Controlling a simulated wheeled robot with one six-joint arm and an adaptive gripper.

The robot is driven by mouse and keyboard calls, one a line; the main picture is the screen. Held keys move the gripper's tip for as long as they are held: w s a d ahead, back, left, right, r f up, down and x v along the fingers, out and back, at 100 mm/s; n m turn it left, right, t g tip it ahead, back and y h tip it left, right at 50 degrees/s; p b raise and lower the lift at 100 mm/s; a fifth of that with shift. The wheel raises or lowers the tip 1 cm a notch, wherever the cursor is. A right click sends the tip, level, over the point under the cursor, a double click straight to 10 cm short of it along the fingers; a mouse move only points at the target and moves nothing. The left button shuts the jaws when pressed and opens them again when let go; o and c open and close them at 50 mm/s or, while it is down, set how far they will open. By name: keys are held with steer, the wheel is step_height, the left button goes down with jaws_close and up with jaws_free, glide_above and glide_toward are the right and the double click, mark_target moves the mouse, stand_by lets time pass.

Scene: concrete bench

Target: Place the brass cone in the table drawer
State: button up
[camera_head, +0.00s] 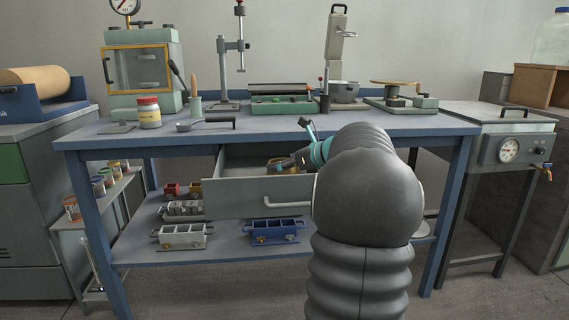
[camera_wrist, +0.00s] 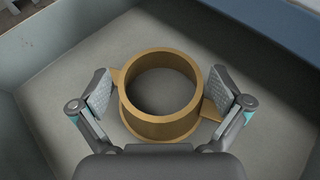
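The brass cone (camera_wrist: 160,123) is a hollow, gold-coloured ring with small side tabs. In the wrist view it stands upright inside the table drawer (camera_head: 235,196), seemingly on the drawer floor. In the head view a little of the cone (camera_head: 277,164) shows behind the drawer front, partly hidden by my gripper (camera_head: 293,161). The drawer is pulled out, with a pale handle on its front. In the wrist view my gripper (camera_wrist: 160,88) is open, one finger on each side of the cone, with small gaps visible between pads and cone.
The lower shelf (camera_head: 150,247) holds several moulds, including a blue one (camera_head: 275,232). My arm hides the drawer's right side.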

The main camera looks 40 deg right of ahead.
steer(key=shift+r, duration=0.1)
steer(key=p+v, duration=0.1)
steer(key=v, duration=1.1)
steer(key=shift+s+p, duration=0.1)
steer(key=shift+p, duration=0.2)
stand_by(0.6)
